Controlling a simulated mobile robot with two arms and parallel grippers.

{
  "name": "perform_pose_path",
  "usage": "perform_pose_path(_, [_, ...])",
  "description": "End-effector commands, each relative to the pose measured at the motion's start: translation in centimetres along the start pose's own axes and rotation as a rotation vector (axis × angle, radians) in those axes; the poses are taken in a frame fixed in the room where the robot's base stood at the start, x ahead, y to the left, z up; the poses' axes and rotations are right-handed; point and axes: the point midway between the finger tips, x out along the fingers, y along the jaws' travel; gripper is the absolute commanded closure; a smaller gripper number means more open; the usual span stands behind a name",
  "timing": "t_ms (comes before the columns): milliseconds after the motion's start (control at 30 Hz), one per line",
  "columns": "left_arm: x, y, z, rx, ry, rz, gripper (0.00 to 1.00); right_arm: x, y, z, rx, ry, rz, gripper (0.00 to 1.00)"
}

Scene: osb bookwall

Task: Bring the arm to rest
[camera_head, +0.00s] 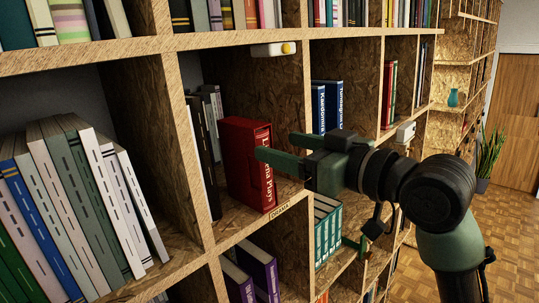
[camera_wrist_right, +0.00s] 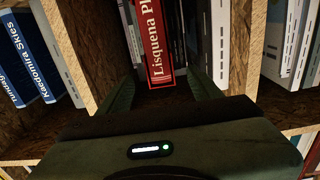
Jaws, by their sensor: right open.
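My right gripper (camera_head: 276,147) is open, at the front of a shelf compartment. In the head view one finger reaches across the red book (camera_head: 247,185), and the other is to the right of it. In the right wrist view the red book (camera_wrist_right: 157,40), lettered "Lisquena Pl...", shows between and beyond the spread fingers (camera_wrist_right: 160,88). The book stands upright on the shelf. Whether a finger touches it cannot be told. My right arm stretches in from the lower right of the head view. My left gripper is not in view.
The wooden bookcase (camera_head: 187,150) has dividers and shelf edges close around the gripper. Blue books (camera_head: 327,105) stand right of it and teal books (camera_head: 327,228) below. Open parquet floor (camera_head: 510,225) lies at right.

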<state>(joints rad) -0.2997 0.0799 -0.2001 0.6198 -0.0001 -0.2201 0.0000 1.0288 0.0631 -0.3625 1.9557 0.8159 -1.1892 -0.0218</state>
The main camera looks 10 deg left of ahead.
Motion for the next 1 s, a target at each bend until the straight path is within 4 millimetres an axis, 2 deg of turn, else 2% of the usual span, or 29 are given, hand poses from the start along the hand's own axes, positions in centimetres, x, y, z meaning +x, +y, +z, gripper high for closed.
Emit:
perform_pose_path(133, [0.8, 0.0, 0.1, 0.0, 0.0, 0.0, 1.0, -1.4, 0.0, 0.0, -0.002, 0.002, 0.001, 0.36])
perform_pose_path(400, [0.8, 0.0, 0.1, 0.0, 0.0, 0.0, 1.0, -1.7, 0.0, -0.1, 0.0, 0.0, 0.001, 0.36])
perform_pose_path(467, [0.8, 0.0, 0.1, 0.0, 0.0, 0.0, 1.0, -1.7, 0.1, 0.6, 0.007, -0.007, 0.005, 0.36])
perform_pose_path(533, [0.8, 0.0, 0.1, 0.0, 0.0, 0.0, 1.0, -1.8, 0.6, 2.4, 0.027, -0.029, 0.021, 0.36])
perform_pose_path(567, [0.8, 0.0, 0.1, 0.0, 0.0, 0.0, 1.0, -1.8, 0.9, 3.7, 0.041, -0.044, 0.032, 0.36])
perform_pose_path(667, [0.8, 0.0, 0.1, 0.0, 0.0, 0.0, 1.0, -2.5, 2.0, 9.5, 0.103, -0.117, 0.086, 0.36])
perform_pose_path(700, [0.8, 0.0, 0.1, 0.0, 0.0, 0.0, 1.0, -3.0, 2.3, 12.4, 0.131, -0.154, 0.113, 0.36])
perform_pose_path(767, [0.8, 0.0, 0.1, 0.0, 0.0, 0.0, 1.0, -4.0, 2.6, 16.9, 0.176, -0.218, 0.157, 0.36])
perform_pose_path(800, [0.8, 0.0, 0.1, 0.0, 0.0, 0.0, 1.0, -4.9, 2.7, 19.9, 0.205, -0.261, 0.186, 0.36])
perform_pose_path(867, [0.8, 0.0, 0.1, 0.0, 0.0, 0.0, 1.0, -6.4, 2.5, 24.2, 0.246, -0.329, 0.229, 0.36])
perform_pose_path(900, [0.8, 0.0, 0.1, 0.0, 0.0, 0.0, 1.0, -7.6, 2.2, 27.0, 0.273, -0.375, 0.258, 0.36])
perform_pose_path(967, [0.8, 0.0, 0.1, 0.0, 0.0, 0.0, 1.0, -9.6, 1.6, 31.1, 0.312, -0.449, 0.3, 0.36])
perform_pose_path(1000, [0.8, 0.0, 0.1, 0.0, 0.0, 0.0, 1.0, -11.1, 0.9, 33.8, 0.337, -0.5, 0.326, 0.36])
